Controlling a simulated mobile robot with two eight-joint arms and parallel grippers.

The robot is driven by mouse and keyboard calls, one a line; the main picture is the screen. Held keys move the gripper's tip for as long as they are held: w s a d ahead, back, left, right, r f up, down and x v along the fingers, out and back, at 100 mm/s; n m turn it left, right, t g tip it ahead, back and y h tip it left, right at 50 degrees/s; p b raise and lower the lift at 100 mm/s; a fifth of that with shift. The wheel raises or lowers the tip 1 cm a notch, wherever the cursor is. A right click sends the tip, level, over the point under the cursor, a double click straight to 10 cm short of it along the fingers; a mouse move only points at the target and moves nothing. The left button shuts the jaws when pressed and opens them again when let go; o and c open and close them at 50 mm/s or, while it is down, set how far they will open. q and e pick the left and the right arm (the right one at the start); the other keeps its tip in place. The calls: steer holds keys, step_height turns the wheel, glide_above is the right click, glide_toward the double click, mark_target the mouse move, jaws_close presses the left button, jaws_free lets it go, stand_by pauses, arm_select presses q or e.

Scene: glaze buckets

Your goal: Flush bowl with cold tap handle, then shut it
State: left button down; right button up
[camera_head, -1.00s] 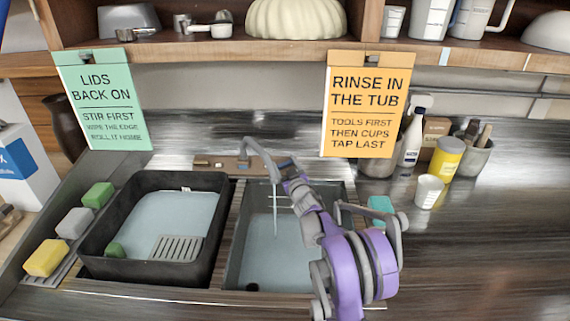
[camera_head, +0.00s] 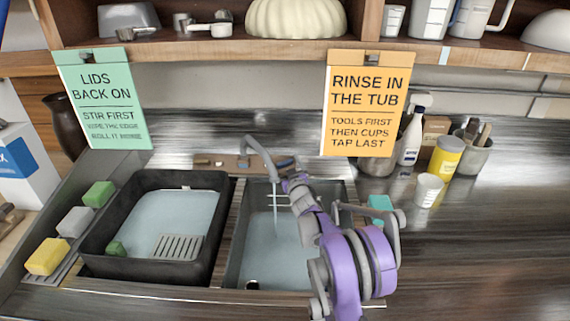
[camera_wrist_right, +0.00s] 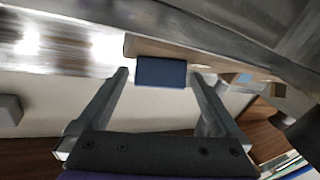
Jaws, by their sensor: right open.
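The tap (camera_head: 262,158) has a grey curved spout over the right sink basin (camera_head: 237,262). A thin stream of water (camera_head: 275,212) falls from it into the basin, which holds pale water. The blue cold tap handle (camera_head: 284,163) is on the deck behind, right of the spout base. My right gripper (camera_head: 288,178) is just in front of the handle. In the right wrist view, the blue handle (camera_wrist_right: 161,72) lies between the spread fingertips of the right gripper (camera_wrist_right: 159,82), with a gap on each side. My left gripper is not in view.
A black tub (camera_head: 90,250) with water and a grey grate (camera_head: 178,247) stands on the left. Green, grey and yellow sponges (camera_head: 47,256) lie beside it. A teal block (camera_head: 381,207) lies right of the basin.

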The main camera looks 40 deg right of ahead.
mark_target(288, 161)
steer(key=b+v, duration=0.1)
steer(key=v, duration=0.9)
steer(key=shift+s, duration=0.25)
steer(key=shift+a, duration=0.1)
